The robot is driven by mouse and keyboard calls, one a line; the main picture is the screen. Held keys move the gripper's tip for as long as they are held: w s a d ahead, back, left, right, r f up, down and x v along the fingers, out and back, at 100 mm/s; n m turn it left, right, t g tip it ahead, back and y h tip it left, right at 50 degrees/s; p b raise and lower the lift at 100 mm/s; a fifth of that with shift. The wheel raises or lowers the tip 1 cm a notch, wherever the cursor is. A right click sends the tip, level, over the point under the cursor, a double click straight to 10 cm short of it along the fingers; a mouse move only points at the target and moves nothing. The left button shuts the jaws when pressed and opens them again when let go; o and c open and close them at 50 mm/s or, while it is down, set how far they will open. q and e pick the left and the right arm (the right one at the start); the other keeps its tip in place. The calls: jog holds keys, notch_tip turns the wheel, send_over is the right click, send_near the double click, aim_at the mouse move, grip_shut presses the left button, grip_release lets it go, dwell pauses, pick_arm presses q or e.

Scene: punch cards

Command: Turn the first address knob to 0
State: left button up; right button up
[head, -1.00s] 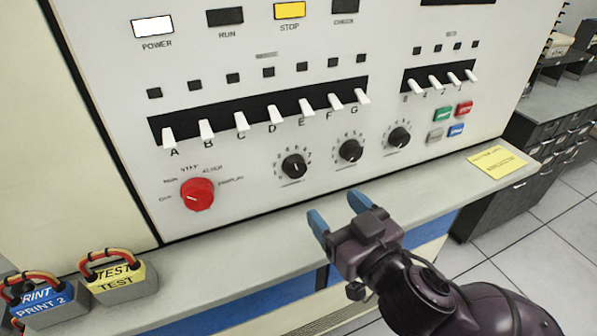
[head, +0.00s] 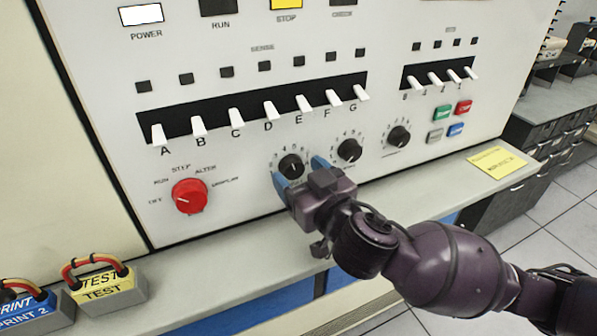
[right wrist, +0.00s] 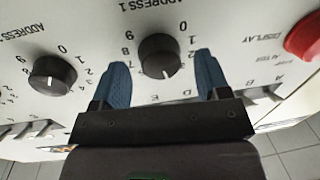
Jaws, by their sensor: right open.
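The first address knob (head: 291,167) is a black dial on the white panel, the leftmost of three. In the right wrist view, this knob (right wrist: 158,55) sits under the label ADDRESS 1, which appears upside down. Its white pointer mark is on the side toward my gripper, away from the label. My right gripper (head: 299,169) is open, with its blue fingertips on either side of the knob. In the right wrist view the fingers (right wrist: 160,75) flank the knob with a gap on each side. My left gripper is in no view.
The second knob (head: 349,150) and third knob (head: 398,137) are to the right. A red rotary knob (head: 189,196) is at the left. White lever switches (head: 270,110) run above.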

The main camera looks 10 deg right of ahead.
jog(key=shift+w+a, duration=0.1)
jog(key=shift+w, duration=0.3)
